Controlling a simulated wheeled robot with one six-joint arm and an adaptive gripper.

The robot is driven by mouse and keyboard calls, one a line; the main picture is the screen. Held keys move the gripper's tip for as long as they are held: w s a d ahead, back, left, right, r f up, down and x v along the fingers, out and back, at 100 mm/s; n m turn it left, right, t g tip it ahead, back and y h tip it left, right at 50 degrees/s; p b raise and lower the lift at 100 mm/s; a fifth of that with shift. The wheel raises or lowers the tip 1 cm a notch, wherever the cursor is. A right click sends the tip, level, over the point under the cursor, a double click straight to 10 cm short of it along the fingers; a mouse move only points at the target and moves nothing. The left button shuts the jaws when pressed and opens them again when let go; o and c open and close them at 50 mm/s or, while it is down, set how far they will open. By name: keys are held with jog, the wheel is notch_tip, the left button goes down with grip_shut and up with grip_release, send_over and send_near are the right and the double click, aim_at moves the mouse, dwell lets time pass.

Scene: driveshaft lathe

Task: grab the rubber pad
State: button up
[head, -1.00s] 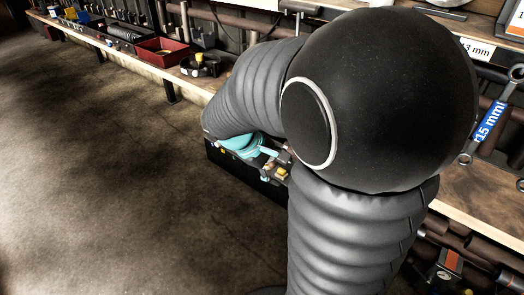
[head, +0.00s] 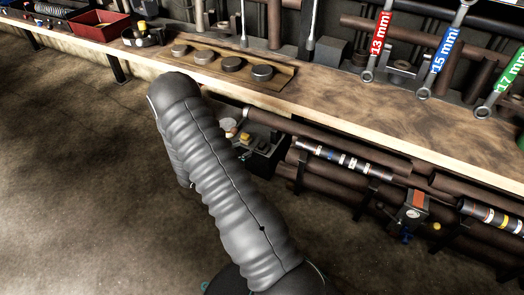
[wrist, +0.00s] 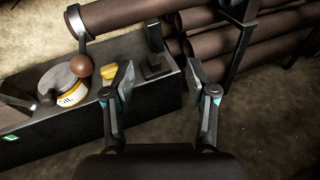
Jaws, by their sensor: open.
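No thing in view is clearly marked as the rubber pad. Several round dark grey discs sit in a row on a wooden tray (head: 206,72) on the bench, among them one at the right end (head: 262,73); I cannot tell whether they are rubber. In the wrist view my gripper (wrist: 165,88) is open, with nothing between its fingers. It hangs above or in front of a dark box (wrist: 60,130) holding a labelled can (wrist: 66,88), a small yellow piece (wrist: 108,96) and a black block (wrist: 155,62). In the head view my arm hides the gripper.
The wooden bench (head: 400,118) runs across the head view, with a red bin (head: 100,24) at left and wrenches hanging on the right. Brown pipes (wrist: 215,42) lie on a rack beside the box. The floor (head: 70,160) at left is clear.

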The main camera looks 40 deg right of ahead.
jog(key=n+t, duration=0.2)
send_near(259, 147)
jog(key=a+r, duration=0.1)
jog(key=a, duration=0.1)
jog(key=b+x, duration=0.1)
jog(key=x, duration=0.7)
jog(key=shift+s+d, duration=0.1)
jog(key=shift+d, duration=0.3)
jog(key=shift+f+x, duration=0.15)
jog(key=shift+x, duration=1.2)
jog(key=shift+f+x, duration=0.1)
jog(key=shift+x, duration=1.3)
jog(key=shift+s+a, duration=0.1)
grip_shut()
